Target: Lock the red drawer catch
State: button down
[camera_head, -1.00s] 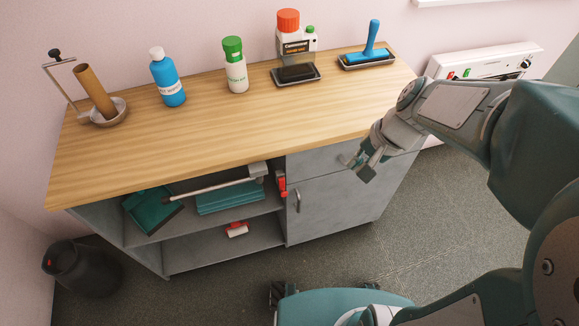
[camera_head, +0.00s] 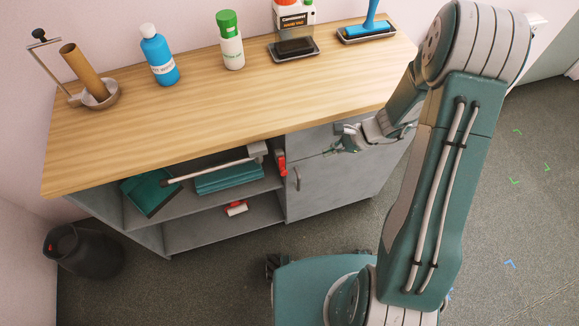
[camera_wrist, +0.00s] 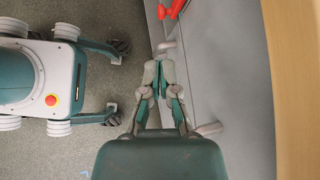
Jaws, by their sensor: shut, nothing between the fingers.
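The red drawer catch (camera_head: 281,162) is on the grey cabinet front, at the left edge of the drawer and door, just below the wooden top. In the wrist view the red catch (camera_wrist: 172,9) shows at the top edge, partly cut off. My gripper (camera_head: 332,151) is in front of the drawer, to the right of the catch and apart from it. It points left along the cabinet front. In the wrist view my gripper (camera_wrist: 159,66) is shut and empty, its fingertips short of the catch.
The door handle (camera_head: 297,179) is below and right of the catch. A grey brush or squeegee (camera_head: 213,171) and a teal stack (camera_head: 229,180) lie on the open upper shelf. A red-and-white item (camera_head: 236,208) lies below. Bottles stand on the worktop (camera_head: 200,120).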

aim_at(283, 166)
jog(key=shift+w+f+m, duration=0.1)
jog(key=shift+f+m, duration=0.2)
jog(key=shift+f, duration=0.25)
jog(key=x, duration=1.4)
